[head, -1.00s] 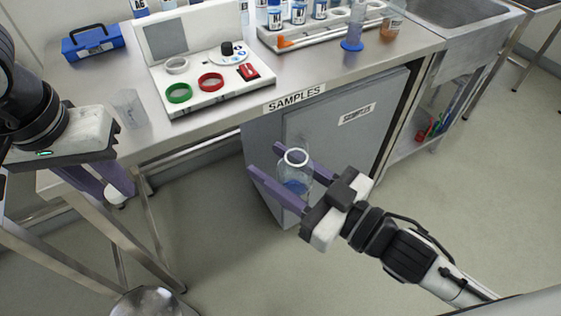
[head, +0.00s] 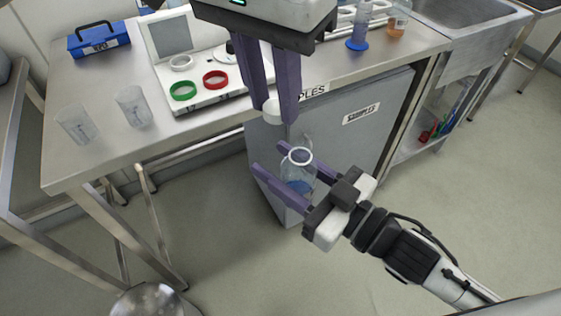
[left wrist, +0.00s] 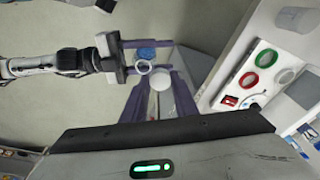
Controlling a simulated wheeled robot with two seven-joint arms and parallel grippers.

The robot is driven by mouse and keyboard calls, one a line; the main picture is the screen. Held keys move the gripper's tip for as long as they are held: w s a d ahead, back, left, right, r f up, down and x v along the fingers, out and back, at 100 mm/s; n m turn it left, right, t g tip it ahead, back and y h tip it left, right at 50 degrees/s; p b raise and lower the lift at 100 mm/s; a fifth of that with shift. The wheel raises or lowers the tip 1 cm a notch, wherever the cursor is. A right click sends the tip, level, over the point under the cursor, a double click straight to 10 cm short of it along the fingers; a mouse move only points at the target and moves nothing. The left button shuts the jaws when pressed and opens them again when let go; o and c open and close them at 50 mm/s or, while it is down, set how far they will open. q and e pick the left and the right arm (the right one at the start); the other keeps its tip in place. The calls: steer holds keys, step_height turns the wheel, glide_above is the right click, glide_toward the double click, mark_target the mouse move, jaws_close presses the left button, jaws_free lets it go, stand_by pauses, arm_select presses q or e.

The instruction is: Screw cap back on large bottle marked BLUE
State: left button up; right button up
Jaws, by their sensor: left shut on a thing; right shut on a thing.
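A clear bottle (head: 298,182) with blue at its bottom and an uncovered white-rimmed mouth stands between the fingers of my right gripper (head: 280,178), which is shut on it in front of the bench. I cannot read a mark on it. My left gripper (head: 279,112) points down from the top of the head view, shut on a white cap (head: 271,113). The cap is above and slightly left of the bottle mouth, apart from it.
The steel bench (head: 190,140) behind holds two clear beakers (head: 133,106), a panel with a green ring (head: 182,91) and a red ring (head: 215,79), and a blue box (head: 98,38). A grey cabinet (head: 345,130) is under it. Floor to the right is clear.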

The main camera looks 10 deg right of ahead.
mark_target(299, 175)
arm_select(q)
steer(key=d, duration=0.1)
steer(key=s+d, duration=0.1)
steer(key=d+r+m, duration=0.1)
steer(key=shift+s+d+r, duration=0.1)
steer(key=shift+s+d, duration=0.05)
steer(key=shift+s, duration=0.25)
steer(key=shift+f, duration=2.05)
steer(key=shift+f, duration=0.85)
steer(key=shift+f, duration=0.55)
